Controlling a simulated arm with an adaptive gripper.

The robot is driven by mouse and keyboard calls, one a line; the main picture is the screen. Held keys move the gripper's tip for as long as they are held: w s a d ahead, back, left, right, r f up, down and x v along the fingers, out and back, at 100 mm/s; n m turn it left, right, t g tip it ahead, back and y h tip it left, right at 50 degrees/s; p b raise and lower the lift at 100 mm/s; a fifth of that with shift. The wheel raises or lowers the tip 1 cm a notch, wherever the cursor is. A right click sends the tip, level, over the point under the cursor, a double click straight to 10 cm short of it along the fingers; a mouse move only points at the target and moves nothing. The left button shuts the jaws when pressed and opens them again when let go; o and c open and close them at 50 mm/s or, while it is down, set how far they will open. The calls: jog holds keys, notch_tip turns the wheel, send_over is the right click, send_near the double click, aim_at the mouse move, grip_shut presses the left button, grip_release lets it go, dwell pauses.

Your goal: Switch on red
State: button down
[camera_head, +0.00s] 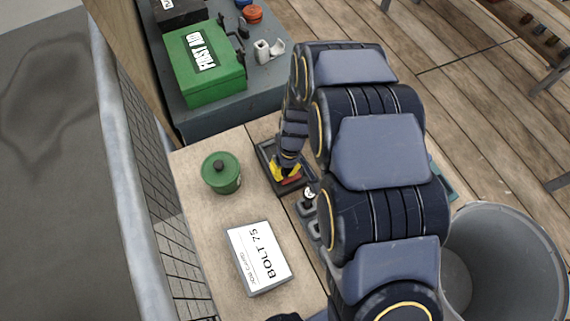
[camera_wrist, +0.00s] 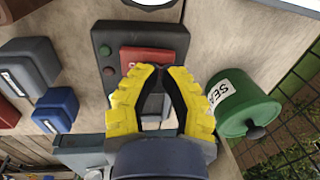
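A dark switch panel (camera_head: 268,155) lies on the wooden bench top in the head view, partly hidden by my arm. In the wrist view the panel (camera_wrist: 102,38) carries a red switch (camera_wrist: 145,57) with partly covered white lettering. Small round buttons, green and dark, sit along the panel's left side. My gripper (camera_wrist: 161,68) has yellow fingers whose tips come together over the lower edge of the red switch. In the head view my gripper (camera_head: 285,170) is right over the panel beside a red patch. I cannot tell whether the tips touch the switch. The switch's lower part is hidden.
A green lidded jar (camera_head: 221,175) stands left of the panel. A white BOLT 75 box (camera_head: 258,257) lies nearer. A green first aid box (camera_head: 203,65) sits on the grey surface behind. A grey bin (camera_head: 507,265) stands at right. Blue and grey blocks (camera_wrist: 55,109) show in the wrist view.

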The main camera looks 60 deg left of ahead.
jog(key=shift+s+f+t, duration=0.2)
jog(key=shift+f+t, duration=0.15)
jog(key=shift+t, duration=0.15)
jog(key=shift+s+f, duration=0.2)
jog(key=shift+f, duration=0.05)
jog(key=shift+s+d+f, duration=0.15)
jog(key=shift+d+f, duration=0.15)
dwell(0.7)
jog(key=shift+w+d+r, duration=0.1)
jog(key=shift+w+r, duration=0.15)
jog(key=shift+w, duration=0.75)
notch_tip(320, 180, up, 15)
jog(key=shift+a, duration=0.45)
